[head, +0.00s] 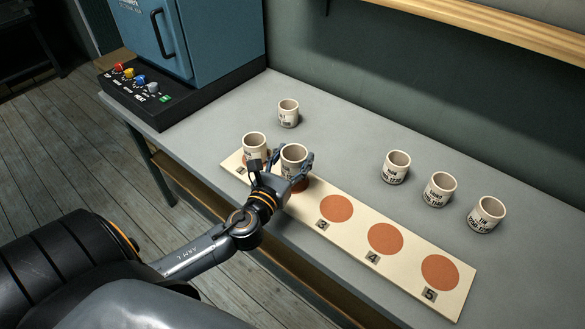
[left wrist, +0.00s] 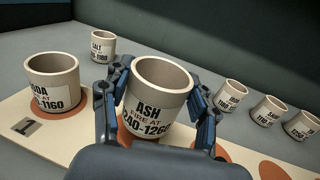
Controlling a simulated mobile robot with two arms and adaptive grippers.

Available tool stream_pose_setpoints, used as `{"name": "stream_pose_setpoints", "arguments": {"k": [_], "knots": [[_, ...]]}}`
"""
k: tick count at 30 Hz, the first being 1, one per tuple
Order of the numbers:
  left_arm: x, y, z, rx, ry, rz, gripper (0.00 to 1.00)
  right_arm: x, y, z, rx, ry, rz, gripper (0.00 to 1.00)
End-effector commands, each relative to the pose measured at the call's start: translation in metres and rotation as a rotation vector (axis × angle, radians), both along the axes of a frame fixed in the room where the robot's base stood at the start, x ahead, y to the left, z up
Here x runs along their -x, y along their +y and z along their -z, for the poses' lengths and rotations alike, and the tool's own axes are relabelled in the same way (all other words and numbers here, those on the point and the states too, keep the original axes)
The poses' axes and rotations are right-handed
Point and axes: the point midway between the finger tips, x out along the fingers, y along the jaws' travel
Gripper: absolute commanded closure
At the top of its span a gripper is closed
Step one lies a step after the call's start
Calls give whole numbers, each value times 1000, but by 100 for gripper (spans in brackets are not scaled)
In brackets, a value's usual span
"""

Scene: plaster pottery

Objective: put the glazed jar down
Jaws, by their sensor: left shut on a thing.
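The glazed jar (head: 293,158) is a cream cup with a grey-brown inside. In the left wrist view the jar (left wrist: 160,90) is upright and its label reads "ASH FIRE AT", with a partly hidden temperature range. My left gripper (head: 283,164) is shut on it, one finger on each side, as the left wrist view (left wrist: 160,98) also shows. The jar is at the second round spot (head: 301,185) of the numbered board (head: 385,266); I cannot tell whether its base touches. My right gripper is out of view.
A similar jar (head: 254,145) stands on spot 1, close left of the held one. Another jar (head: 288,113) stands behind. Three more (head: 396,167) stand at the right. Spots 3 (head: 336,208), 4 and 5 are bare. A blue kiln-like box (head: 190,40) stands back left.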

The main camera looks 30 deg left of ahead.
Motion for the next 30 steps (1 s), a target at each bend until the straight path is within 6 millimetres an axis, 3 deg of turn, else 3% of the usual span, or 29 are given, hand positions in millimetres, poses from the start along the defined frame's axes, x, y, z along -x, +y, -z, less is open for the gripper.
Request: {"name": "stream_pose_setpoints", "arguments": {"k": [5, 13, 26, 27, 30], "knots": [[-8, 6, 12, 0, -2, 0, 77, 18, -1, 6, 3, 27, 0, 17], [-13, 11, 48, 1, 0, 0, 77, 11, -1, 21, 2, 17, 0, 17], [-13, 11, 54, 0, -1, 1, 77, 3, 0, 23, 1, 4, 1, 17], [-13, 11, 54, 0, 0, 1, 37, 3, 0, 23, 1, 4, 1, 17], [-13, 11, 54, 0, 0, 1, 18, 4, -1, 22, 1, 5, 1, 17]]}}
